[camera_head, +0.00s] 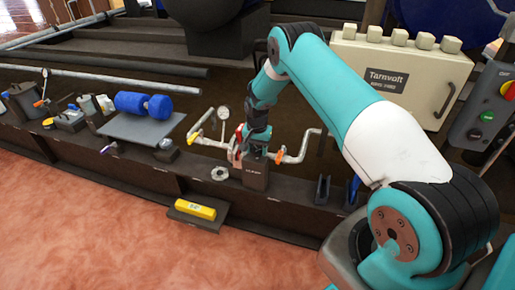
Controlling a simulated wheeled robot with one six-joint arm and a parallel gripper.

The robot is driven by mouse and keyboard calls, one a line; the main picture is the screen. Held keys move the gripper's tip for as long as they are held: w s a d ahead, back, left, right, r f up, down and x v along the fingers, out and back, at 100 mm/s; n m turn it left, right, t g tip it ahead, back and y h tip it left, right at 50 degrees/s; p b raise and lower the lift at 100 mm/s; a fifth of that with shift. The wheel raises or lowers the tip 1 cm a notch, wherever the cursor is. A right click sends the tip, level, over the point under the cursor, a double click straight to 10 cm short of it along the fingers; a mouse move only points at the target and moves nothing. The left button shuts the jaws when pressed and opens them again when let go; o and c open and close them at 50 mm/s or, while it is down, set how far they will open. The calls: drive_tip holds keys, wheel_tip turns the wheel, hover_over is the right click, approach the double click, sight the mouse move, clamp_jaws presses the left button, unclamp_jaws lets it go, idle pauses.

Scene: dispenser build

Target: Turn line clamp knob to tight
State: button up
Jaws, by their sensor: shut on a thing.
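My gripper (246,158) points down at the pipe line in the middle of the picture, just above a dark labelled block (255,179). It is shut on what appears to be the line clamp knob, which is mostly hidden by the jaws and wrist. A red part (236,147) shows at the left side of the gripper. The white pipe line (299,155) comes out on both sides of the block. I cannot read how far the knob is turned.
A gauge (223,113) stands left of my gripper. A blue roller (144,105) lies on a grey plate farther left. A Tarnvolt box (396,80) and a button panel (488,112) stand at the right. A yellow level (195,209) lies in front.

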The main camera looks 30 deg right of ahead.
sight(257, 148)
drive_tip(key=shift+w+r+m, duration=0.15)
drive_tip(key=shift+w+m, duration=0.05)
drive_tip(key=shift+m, duration=0.7)
drive_tip(key=o, duration=0.7)
drive_tip(key=shift+o, duration=1.1)
drive_tip(key=shift+s, duration=0.1)
drive_tip(key=shift+m, duration=0.3)
wheel_tip(257, 148, up, 17)
drive_tip(key=p, duration=0.2)
drive_tip(key=shift+r, duration=0.15)
